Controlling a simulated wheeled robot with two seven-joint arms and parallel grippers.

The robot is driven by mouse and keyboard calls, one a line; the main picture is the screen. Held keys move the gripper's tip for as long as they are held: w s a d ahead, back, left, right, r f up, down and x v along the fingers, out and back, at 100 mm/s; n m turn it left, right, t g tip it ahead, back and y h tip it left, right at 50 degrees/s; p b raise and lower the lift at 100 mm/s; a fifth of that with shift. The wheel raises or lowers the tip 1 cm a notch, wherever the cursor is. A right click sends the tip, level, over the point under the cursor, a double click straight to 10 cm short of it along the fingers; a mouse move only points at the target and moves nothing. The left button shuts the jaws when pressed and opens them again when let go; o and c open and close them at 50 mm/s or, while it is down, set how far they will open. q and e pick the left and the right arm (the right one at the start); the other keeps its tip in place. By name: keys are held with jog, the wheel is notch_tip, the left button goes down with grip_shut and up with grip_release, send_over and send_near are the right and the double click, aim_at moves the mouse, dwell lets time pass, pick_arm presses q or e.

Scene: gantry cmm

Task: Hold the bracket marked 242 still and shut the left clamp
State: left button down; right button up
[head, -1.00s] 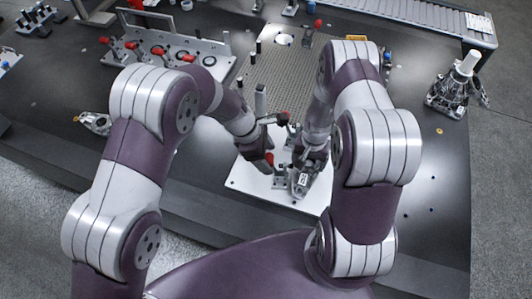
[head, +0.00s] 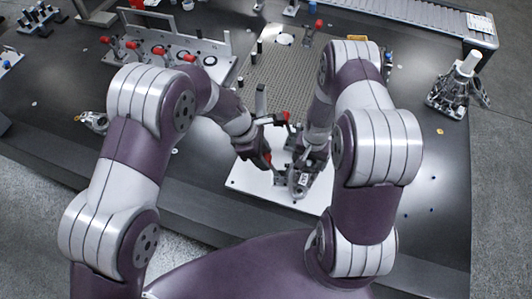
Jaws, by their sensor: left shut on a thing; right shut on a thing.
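The bracket marked 242 (head: 304,179) sits on the white plate near the table's front edge. Its label is too small to read surely. My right gripper (head: 308,160) comes down from above and is shut on the bracket. My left gripper (head: 272,138) is at the left side of the plate, beside the bracket, and is shut on the left clamp's handle. A red grip (head: 268,157) shows low by this gripper, and another red grip (head: 283,116) shows further back. The fingers and arms hide much of the clamps, so the exact contact is unclear.
The white plate (head: 248,181) has bare room at its left front. A perforated plate (head: 285,70) lies behind. A panel with red-handled clamps (head: 160,47) stands back left. A metal fixture (head: 455,90) stands at right. The dark table right of my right arm is mostly clear.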

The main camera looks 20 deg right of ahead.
pick_arm(q)
jog(key=shift+g+h, duration=0.3)
jog(key=shift+h, duration=0.3)
jog(key=w+a+f, duration=0.1)
jog(key=a+f, duration=0.1)
jog(key=w+a+f, duration=0.1)
jog(key=a+f, duration=0.3)
jog(key=shift+w+f, duration=0.25)
jog(key=shift+w, duration=0.15)
jog(key=shift+a+f, duration=0.25)
jog(key=shift+f, duration=0.35)
jog(key=shift+a+f+g+h, duration=0.15)
jog(key=shift+f+g+h, duration=0.15)
jog(key=shift+f+h, duration=0.45)
